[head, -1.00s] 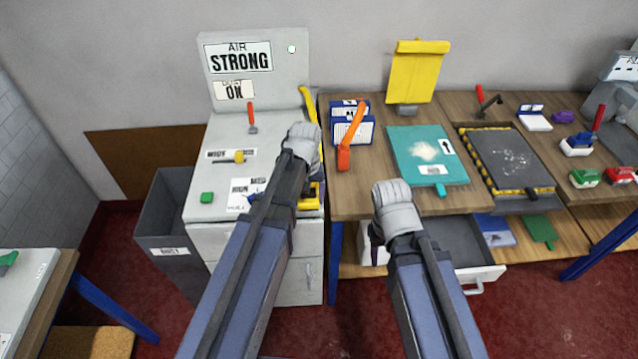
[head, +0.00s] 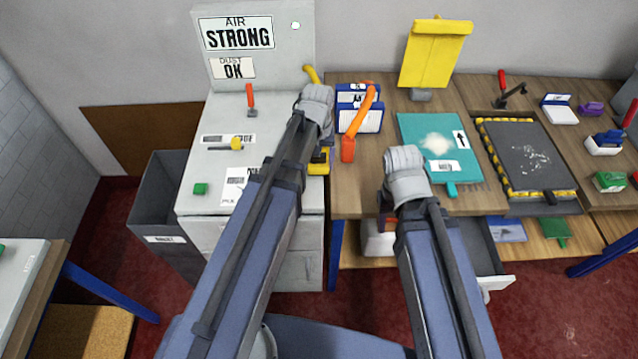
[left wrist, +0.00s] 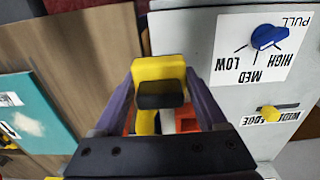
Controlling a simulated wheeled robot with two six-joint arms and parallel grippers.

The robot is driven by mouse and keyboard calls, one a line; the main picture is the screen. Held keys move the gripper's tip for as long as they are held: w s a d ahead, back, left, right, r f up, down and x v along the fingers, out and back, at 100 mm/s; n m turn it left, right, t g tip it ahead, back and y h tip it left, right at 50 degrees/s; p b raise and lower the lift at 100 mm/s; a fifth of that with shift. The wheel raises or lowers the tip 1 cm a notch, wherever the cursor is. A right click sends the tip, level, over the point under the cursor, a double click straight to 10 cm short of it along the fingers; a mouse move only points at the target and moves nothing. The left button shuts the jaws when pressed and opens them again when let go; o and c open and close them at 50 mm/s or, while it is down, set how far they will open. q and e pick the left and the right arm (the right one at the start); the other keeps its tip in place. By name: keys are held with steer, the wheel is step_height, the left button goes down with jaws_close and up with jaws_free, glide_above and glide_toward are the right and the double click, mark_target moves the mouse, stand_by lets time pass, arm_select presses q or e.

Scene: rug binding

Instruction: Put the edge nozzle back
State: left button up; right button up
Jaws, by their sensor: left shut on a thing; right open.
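A yellow piece with a dark end face (left wrist: 160,70), which looks like the edge nozzle, sits between the purple fingers of my left gripper (left wrist: 160,95). The gripper is shut on it. It is over the right edge of the white machine (head: 215,165); in the head view my arm hides most of the left gripper (head: 319,150). A yellow part (head: 318,167) shows just below it there. A curved yellow hose (head: 311,74) rises behind my left wrist. My right gripper (head: 387,220) is open near the bench's front edge, its fingers mostly hidden.
A blue dial (left wrist: 268,37) shows in the left wrist view.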

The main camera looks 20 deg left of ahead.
mark_target(318, 189)
arm_select(q)
step_height(318, 189, down, 10)
steer(key=b, duration=0.9)
steer(key=shift+w+r, duration=0.1)
steer(key=shift+w, duration=0.05)
steer(key=shift+r, duration=0.15)
steer(key=o, duration=0.9)
steer(key=shift+f, duration=0.2)
steer(key=shift+c, duration=0.2)
steer(key=o, duration=0.4)
steer(key=shift+r, duration=0.1)
step_height(318, 189, up, 12)
steer(key=p, duration=1.2)
steer(key=shift+r, duration=0.2)
steer(key=s+d+m, duration=0.2)
steer(key=s+d, duration=0.1)
steer(key=s, duration=0.1)
steer(key=s+d+m, duration=0.2)
steer(key=s+d, duration=0.2)
steer(key=s, duration=0.1)
steer(key=s+d+m+y, duration=0.1)
steer(key=s+d+m, duration=0.2)
steer(key=s, duration=0.2)
steer(key=shift+s+d, duration=0.2)
steer(key=shift+d, duration=0.05)
